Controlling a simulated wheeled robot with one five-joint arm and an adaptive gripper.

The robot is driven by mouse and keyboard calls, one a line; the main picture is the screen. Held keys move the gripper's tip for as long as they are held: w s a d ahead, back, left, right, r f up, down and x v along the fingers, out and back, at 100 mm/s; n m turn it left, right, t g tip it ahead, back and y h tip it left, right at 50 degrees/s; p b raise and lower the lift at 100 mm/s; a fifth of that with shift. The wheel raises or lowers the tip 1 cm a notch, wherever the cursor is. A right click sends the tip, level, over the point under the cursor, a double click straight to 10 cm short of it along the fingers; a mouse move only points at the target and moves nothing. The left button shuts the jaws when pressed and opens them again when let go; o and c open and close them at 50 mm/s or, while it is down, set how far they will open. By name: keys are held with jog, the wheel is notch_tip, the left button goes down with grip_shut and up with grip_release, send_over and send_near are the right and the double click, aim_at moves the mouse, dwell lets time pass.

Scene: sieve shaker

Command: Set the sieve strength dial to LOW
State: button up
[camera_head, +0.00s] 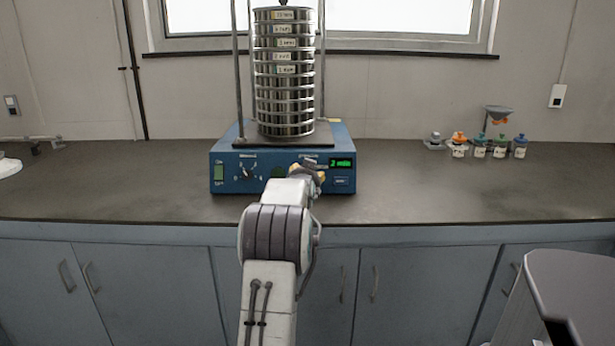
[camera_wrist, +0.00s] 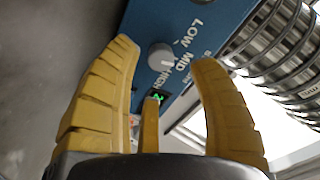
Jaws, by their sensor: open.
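The sieve strength dial (camera_wrist: 160,55) is a round grey knob on the blue front panel in the wrist view, with LOW, MID and HIGH printed around it. A pale mark on the knob seems to face MID, but it is small. My gripper (camera_wrist: 165,52) has its yellow fingers open, one on each side of the knob in that view; I see no contact. In the head view my gripper (camera_head: 308,176) is in front of the right half of the blue shaker base (camera_head: 228,160) and mostly hides this dial.
A tall stack of steel sieves (camera_head: 285,90) stands on the shaker between upright rods. Another dial (camera_head: 247,172) and a green switch (camera_head: 219,172) are on the panel's left, a lit display (camera_head: 343,163) on its right. Small jars (camera_head: 480,148) stand far right.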

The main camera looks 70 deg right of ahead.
jog(key=shift+x, duration=2.25)
grip_shut()
